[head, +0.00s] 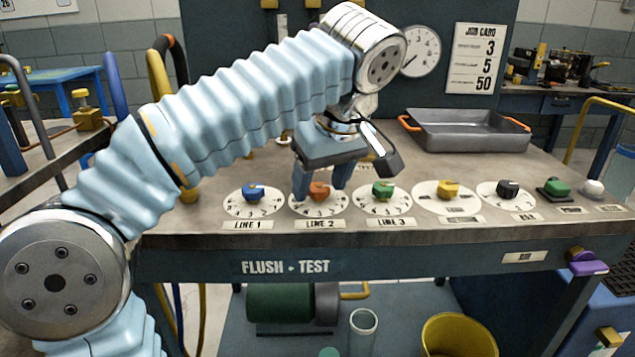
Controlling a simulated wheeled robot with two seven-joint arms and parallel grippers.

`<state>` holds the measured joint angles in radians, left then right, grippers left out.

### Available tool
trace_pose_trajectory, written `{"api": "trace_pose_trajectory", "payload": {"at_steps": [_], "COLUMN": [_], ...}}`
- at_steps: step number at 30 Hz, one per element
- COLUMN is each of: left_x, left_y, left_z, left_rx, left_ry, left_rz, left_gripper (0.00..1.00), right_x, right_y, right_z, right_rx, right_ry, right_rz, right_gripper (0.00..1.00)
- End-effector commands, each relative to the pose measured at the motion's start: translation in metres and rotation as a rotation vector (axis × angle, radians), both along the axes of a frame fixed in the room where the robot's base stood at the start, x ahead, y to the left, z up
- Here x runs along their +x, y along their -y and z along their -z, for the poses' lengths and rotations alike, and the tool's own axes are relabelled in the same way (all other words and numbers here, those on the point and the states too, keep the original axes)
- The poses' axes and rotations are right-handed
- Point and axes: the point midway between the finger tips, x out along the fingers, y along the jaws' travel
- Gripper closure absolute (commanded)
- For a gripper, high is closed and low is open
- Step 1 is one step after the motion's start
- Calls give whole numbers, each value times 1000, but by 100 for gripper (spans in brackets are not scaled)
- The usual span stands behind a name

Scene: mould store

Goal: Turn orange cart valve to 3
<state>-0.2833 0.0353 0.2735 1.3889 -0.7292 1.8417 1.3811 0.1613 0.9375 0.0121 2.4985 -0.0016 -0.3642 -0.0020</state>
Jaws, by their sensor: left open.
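The orange valve knob (319,190) sits on a round white numbered dial (318,208) on the cart top, above the label LINE 2. My left gripper (320,192) points down over this knob, its two fingers open on either side of it. I cannot tell whether the fingers touch the knob. The dial's numbers are too small to read surely, and the fingers and palm hide its far part. My right gripper is not in view.
A blue knob (253,192) stands left of the orange one, a green knob (383,189) right. A yellow knob (449,190) and a black knob (508,188) follow. A grey tray (465,135) lies behind. A job card (475,60) reads 3, 5, 50.

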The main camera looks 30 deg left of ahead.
Motion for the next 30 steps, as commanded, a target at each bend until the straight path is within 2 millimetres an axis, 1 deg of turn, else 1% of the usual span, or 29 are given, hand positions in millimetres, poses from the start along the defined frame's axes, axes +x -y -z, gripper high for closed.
{"api": "trace_pose_trajectory", "payload": {"at_steps": [3, 4, 12, 15, 23, 30], "left_x": [0, 0, 0, 0, 0, -2], "left_y": [0, 0, 0, 0, -1, -2], "left_z": [-1, 0, 0, 0, -1, -1], "left_rx": [0, 0, 0, 0, 0, 0], "left_ry": [0, 0, 0, 0, 1, 0], "left_rz": [0, 0, 0, 0, 27, 151], "left_gripper": [40, 41, 83, 96, 96, 96], "right_x": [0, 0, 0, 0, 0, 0], "right_y": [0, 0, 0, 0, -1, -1], "right_z": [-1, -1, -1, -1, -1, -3], "right_rx": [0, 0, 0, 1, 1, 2], "right_ry": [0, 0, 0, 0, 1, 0], "right_rz": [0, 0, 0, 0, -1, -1], "right_gripper": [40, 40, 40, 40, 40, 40]}}
